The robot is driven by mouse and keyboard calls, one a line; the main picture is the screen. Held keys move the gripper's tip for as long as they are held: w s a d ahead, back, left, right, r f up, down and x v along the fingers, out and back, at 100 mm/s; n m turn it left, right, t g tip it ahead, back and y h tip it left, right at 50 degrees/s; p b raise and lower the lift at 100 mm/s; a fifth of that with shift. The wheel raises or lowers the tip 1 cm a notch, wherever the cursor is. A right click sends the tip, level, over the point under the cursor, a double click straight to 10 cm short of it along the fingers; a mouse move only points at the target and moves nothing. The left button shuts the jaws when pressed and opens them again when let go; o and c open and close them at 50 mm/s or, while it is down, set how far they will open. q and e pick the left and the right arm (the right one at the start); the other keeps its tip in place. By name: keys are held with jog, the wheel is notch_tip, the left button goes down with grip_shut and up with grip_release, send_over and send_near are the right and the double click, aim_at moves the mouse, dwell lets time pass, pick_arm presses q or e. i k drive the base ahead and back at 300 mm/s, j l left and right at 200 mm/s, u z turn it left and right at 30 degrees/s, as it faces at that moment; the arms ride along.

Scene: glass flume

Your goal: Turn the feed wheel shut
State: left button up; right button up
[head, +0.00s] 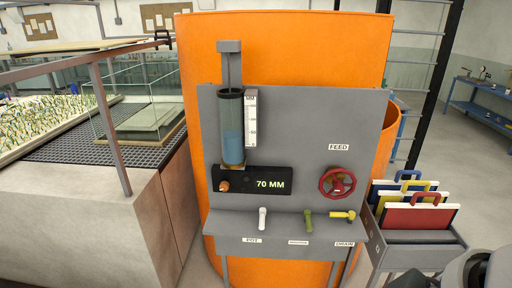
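The red feed wheel (337,183) is mounted on the right part of the grey panel (295,130), below a white label reading FEED (339,147). It is a round spoked handwheel facing me. How far it is turned cannot be told. Neither gripper can be made out in the head view, and nothing touches the wheel. A dark grey rounded part of mine shows at the lower right corner.
A clear cylinder (232,130) with blue liquid stands left of the wheel, above a display (262,182) reading 70 MM. Below are white (262,218), green (308,218) and yellow (343,215) handles. A bin of coloured boards (415,237) stands right; an orange tank (290,45) is behind.

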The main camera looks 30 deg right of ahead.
aim_at(338, 186)
jog(key=z, duration=1.7)
jog(key=i+l+u, duration=0.45)
jog(key=i, duration=0.25)
jog(key=i+l+u, duration=0.4)
jog(key=i, duration=0.25)
jog(key=i+l, duration=0.05)
jog(key=l, duration=0.05)
